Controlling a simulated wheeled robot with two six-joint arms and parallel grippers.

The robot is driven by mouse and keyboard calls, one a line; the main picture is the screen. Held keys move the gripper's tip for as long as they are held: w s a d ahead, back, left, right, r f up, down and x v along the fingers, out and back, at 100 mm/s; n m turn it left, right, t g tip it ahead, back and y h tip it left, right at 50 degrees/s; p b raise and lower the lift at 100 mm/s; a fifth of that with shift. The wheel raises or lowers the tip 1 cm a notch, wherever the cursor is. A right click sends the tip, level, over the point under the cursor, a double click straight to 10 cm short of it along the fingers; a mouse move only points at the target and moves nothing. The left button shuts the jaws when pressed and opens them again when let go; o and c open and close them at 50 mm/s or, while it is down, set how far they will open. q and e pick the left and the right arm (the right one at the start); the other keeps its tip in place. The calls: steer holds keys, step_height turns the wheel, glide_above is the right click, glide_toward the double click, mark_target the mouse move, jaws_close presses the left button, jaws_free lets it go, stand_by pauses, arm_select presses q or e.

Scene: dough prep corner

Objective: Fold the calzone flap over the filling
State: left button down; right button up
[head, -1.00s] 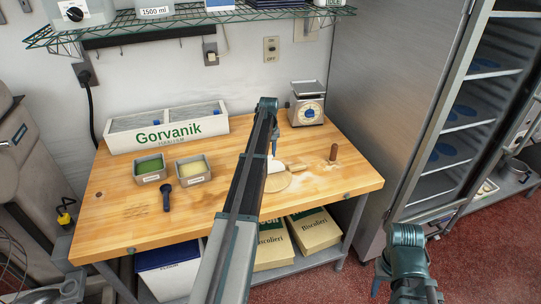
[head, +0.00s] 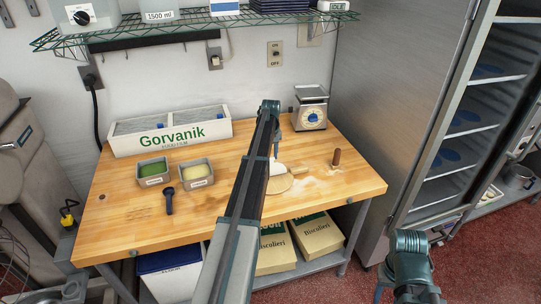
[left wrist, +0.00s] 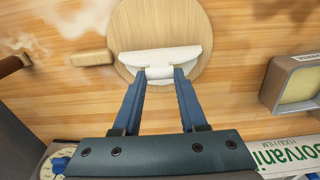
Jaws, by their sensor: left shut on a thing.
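The calzone dough (head: 278,170) is a small white shape on a round pale wooden board (head: 273,186). In the left wrist view, the white flap (left wrist: 180,54) is a half-round piece over the round board (left wrist: 160,17), with a white tab (left wrist: 159,73) at its near edge. My left gripper (head: 275,154) reaches down to it; its blue fingers (left wrist: 160,80) are shut on the tab. I cannot tell how far the flap is tilted, and no filling is visible. My right gripper (head: 379,285) is low at the right, off the table, and its jaws are unclear.
A wooden handle (head: 298,170) is beside the board. A brown upright peg (head: 336,157) and a scale (head: 311,112) stand to the right and behind. Two small tubs (head: 153,180) (head: 196,180), a dark scoop (head: 169,208) and a long white Gorvanik box (head: 170,144) are at the left. The front left table is clear.

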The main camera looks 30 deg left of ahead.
arm_select(q)
steer(key=shift+a, duration=0.15)
stand_by(0.3)
steer(key=shift+c, duration=2.2)
jaws_free()
steer(key=shift+w+f, duration=0.15)
step_height(320, 180, up, 14)
steer(key=p, duration=1.3)
steer(key=shift+s+d+p, duration=0.25)
steer(key=shift+p, duration=0.15)
